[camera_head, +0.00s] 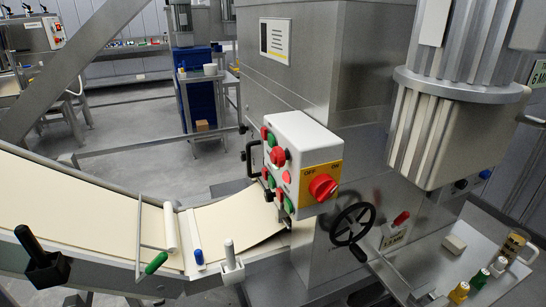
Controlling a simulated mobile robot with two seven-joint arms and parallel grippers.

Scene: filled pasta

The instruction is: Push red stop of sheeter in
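The sheeter's white control box (302,137) is mounted on the side of the grey metal machine. A protruding red stop button (278,157) sits on its left-facing side, among smaller red and green buttons. I cannot tell from this angle whether it is pressed in. A large red rotary switch (323,187) on a yellow OFF/ON plate is on the box's right-facing side. Neither of my grippers is in view, and nothing is touching the box.
A conveyor (90,205) with a pale dough sheet curves from the left to below the box. A black handwheel (352,224) stands right of the box. A tray (440,262) with small coloured-capped items is at lower right. Open floor lies behind the conveyor.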

